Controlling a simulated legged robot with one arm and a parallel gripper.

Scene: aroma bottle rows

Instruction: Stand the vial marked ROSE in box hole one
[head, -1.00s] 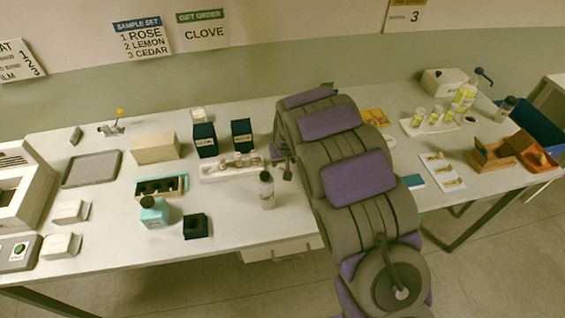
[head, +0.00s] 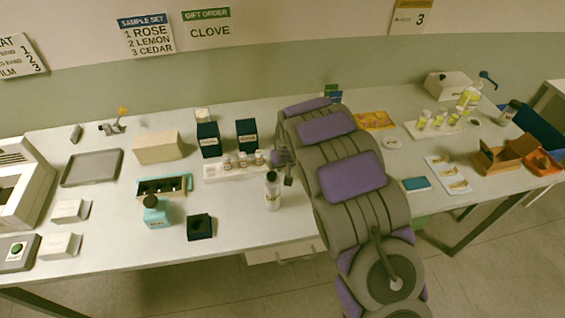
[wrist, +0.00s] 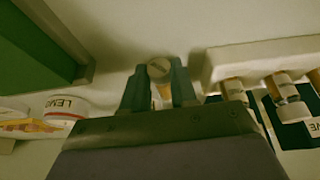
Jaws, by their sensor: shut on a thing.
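My gripper (wrist: 160,88) is shut on a small vial (wrist: 159,70) with a pale round cap and an amber body. The vial's label cannot be read. In the head view my gripper (head: 286,165) is just right of the white vial rack (head: 236,173), and the held vial cannot be made out. The rack also shows at the right of the wrist view (wrist: 255,58), with several amber vials (wrist: 283,88) in it. A teal-ended box (head: 164,188) with dark holes lies left of the rack. Its hole numbers cannot be read.
A teal bottle (head: 156,212), a dark square block (head: 200,227) and a grey-white bottle (head: 271,190) stand near the front. Two dark boxes (head: 208,140) (head: 246,135) stand behind the rack. A LEMO-marked round container (wrist: 68,108) lies left of my gripper. Bare table lies between the block and the grey-white bottle.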

